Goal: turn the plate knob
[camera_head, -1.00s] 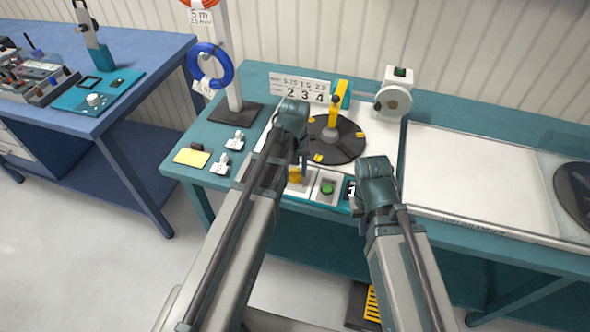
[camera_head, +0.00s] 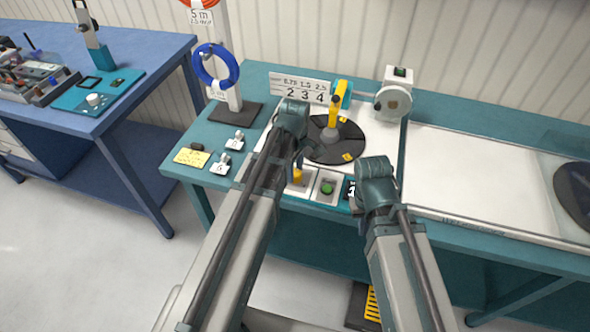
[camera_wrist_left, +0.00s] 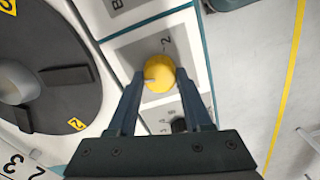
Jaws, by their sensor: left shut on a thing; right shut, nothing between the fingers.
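The yellow plate knob (camera_wrist_left: 160,73) sits on a pale panel with a printed "2" beside it, and a white mark shows on its lower left edge. In the head view the knob (camera_head: 297,176) is partly hidden below my left gripper (camera_head: 299,160). The left wrist view shows my left gripper (camera_wrist_left: 162,85) shut on the knob, one finger on each side. The black round plate (camera_head: 325,153) with yellow number labels lies just behind. My right gripper (camera_head: 376,180) is shut and empty above the bench front edge, its fingers mostly hidden by the wrist.
A green button (camera_head: 327,187) is right of the knob. A yellow-handled lever (camera_head: 335,105) rises over the plate, with a white reel unit (camera_head: 394,98) behind. A post with a blue cable coil (camera_head: 212,64) stands left.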

